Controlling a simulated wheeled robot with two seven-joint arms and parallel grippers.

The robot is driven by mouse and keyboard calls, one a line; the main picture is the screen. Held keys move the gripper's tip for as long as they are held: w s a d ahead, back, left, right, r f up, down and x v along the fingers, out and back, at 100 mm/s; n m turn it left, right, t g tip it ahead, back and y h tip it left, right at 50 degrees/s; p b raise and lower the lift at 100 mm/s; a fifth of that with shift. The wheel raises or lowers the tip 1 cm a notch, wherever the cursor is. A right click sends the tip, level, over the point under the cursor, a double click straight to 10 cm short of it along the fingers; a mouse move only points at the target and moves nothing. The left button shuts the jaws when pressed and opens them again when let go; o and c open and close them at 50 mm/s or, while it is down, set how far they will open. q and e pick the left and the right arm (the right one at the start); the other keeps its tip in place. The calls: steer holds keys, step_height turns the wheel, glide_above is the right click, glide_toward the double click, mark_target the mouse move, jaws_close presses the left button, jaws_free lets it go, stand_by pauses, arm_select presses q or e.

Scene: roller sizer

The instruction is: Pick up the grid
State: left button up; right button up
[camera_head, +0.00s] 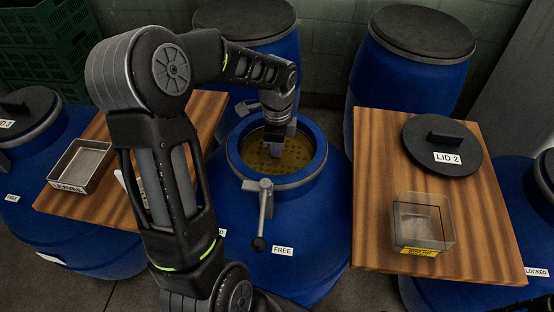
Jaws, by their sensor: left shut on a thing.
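The grid (258,169) is a round perforated disc inside the open blue barrel (235,243) in the middle, below the rim and under yellowish-brown contents. My left gripper (275,151) reaches down into the barrel mouth over the far part of the grid. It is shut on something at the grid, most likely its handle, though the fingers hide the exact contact. The grid looks level within the barrel. My right gripper does not show.
A clamp lever (263,215) stands at the barrel's near rim, above a FREE label. The right wooden board (376,190) carries a black LID 2 (442,147) and a clear box (421,222). The left board (203,113) holds a LEAVES tray (81,165). Other blue barrels stand around.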

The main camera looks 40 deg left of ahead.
arm_select(q)
jaws_close()
step_height(320, 180, up, 10)
steer(key=shift+r, duration=0.25)
stand_by(0.6)
stand_by(0.5)
